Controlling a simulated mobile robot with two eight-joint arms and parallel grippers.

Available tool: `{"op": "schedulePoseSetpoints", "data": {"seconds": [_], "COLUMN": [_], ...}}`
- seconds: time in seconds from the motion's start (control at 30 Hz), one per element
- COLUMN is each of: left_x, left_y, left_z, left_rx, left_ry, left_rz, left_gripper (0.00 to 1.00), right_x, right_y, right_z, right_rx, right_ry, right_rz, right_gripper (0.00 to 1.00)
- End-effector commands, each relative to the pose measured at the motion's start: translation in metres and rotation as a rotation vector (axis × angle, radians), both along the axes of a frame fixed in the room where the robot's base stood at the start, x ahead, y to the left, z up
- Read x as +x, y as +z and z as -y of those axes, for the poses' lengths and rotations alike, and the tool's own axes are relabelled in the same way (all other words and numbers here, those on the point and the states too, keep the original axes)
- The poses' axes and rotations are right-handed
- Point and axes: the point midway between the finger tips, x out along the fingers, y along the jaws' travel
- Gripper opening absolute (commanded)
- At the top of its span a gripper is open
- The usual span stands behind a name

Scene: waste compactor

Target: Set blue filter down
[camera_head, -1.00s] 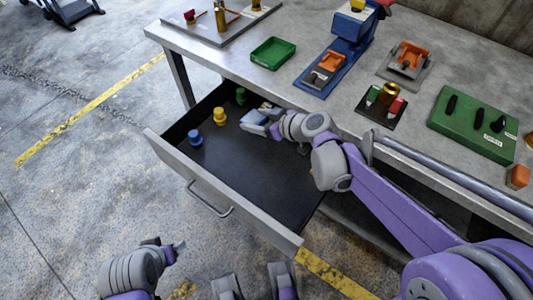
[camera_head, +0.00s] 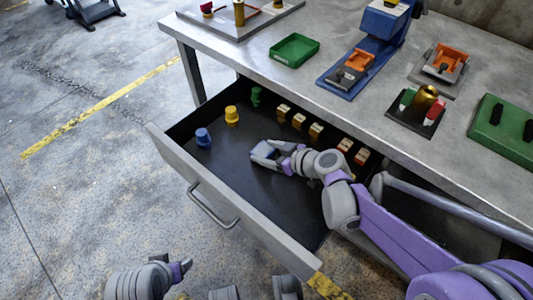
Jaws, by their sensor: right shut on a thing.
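The blue filter (camera_head: 263,151) is a small pale-blue block in the jaws of my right gripper (camera_head: 272,154), inside the open drawer. My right gripper is shut on it, low over the black drawer floor (camera_head: 265,200). I cannot tell whether the filter touches the floor. The gripper hides part of it. My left gripper (camera_head: 183,268) is at the bottom left, outside the drawer and far from the filter; its jaws are too small to read.
The drawer holds a blue peg (camera_head: 203,138), a yellow peg (camera_head: 232,116), a green peg (camera_head: 256,96) and a row of gold-and-white blocks (camera_head: 299,121) at the back. The bench top (camera_head: 255,30) overhangs behind. The drawer's front left is clear.

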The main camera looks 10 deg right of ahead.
Motion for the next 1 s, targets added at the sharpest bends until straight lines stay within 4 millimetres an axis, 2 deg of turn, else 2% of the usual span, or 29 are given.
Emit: {"op": "schedulePoseSetpoints", "data": {"seconds": [0.07, 0.4, 0.43, 0.57, 0.87, 1.0], "left_x": [0.001, 0.001, 0.001, 0.001, 0.0, -0.001], "left_y": [-0.005, -0.006, -0.005, -0.005, -0.001, 0.006], "left_z": [0.0, 0.0, 0.0, 0.0, 0.0, 0.0], "left_rx": [0.0, 0.0, 0.0, 0.0, 0.0, 0.0], "left_ry": [0.0, 0.0, 0.0, 0.0, 0.0, 0.0], "left_rz": [-0.001, -0.001, -0.001, -0.001, 0.0, 0.001], "left_gripper": [0.69, 0.69, 0.69, 0.69, 0.69, 0.69], "right_x": [0.0, 0.0, 0.0, 0.0, 0.0, -0.014], "right_y": [-0.008, -0.011, -0.011, -0.01, -0.005, 0.005], "right_z": [0.0, 0.0, 0.0, 0.0, 0.0, 0.012], "right_rx": [0.0, 0.0, 0.0, 0.0, 0.0, 0.0], "right_ry": [0.0, 0.0, 0.0, 0.0, 0.0, -0.004], "right_rz": [0.0, 0.0, 0.0, 0.0, 0.0, 0.0], "right_gripper": [0.07, 0.07, 0.78, 1.0, 1.0, 1.0]}}
